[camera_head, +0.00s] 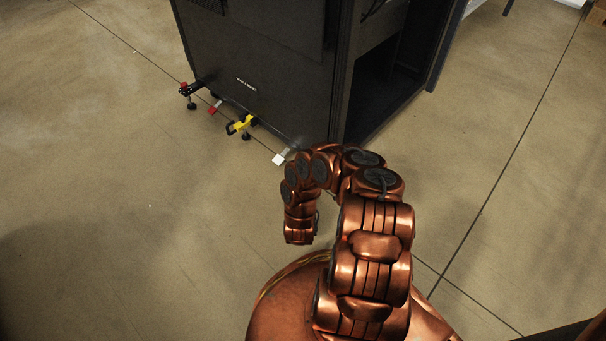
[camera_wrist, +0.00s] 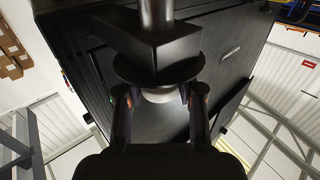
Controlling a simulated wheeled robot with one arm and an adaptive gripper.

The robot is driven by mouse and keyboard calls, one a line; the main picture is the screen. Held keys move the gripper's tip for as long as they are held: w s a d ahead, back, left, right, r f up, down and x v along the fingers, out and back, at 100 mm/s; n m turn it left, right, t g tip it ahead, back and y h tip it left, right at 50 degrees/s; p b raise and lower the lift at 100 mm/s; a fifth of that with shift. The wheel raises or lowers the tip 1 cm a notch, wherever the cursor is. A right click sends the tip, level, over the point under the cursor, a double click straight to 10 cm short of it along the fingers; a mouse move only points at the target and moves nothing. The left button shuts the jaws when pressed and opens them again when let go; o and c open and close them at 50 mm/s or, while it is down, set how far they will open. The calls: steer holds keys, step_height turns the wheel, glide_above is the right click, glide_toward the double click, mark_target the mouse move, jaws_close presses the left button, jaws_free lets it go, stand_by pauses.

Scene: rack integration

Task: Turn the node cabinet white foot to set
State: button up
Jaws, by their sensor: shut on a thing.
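The node cabinet (camera_head: 265,75) is a tall dark cabinet at the top of the head view. Its white foot shows there as a small white tab (camera_head: 279,160) at the cabinet's lower front corner, just left of my arm. In the wrist view, looking up from below, the foot appears as a dark post and wide disc (camera_wrist: 160,68) with a pale round part (camera_wrist: 160,96) beneath. My gripper (camera_wrist: 160,104) has one finger on each side of this pale part and is shut on it. The fingertips are under the disc.
Along the cabinet's bottom edge are a yellow foot tab (camera_head: 241,124), a red one (camera_head: 215,107) and a black foot piece with a red top (camera_head: 187,88). The cabinet's right side has an open dark bay (camera_head: 372,95). The floor to the left is clear.

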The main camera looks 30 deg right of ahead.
steer(key=shift+w+r+m+g+h, duration=0.1)
steer(key=shift+m+g+h, duration=0.3)
steer(key=shift+h, duration=0.1)
steer(key=shift+a+m+g+h, duration=0.1)
steer(key=shift+m+g+h, duration=1.8)
steer(key=shift+g, duration=0.4)
steer(key=m+g+h+b, duration=0.1)
steer(key=m+g, duration=0.1)
steer(key=g, duration=0.1)
steer(key=shift+m+h, duration=0.3)
steer(key=shift+m+g+h+b, duration=0.35)
steer(key=shift+m+g, duration=0.55)
steer(key=shift+g, duration=1.2)
steer(key=o, duration=1.1)
steer(key=shift+o, duration=0.3)
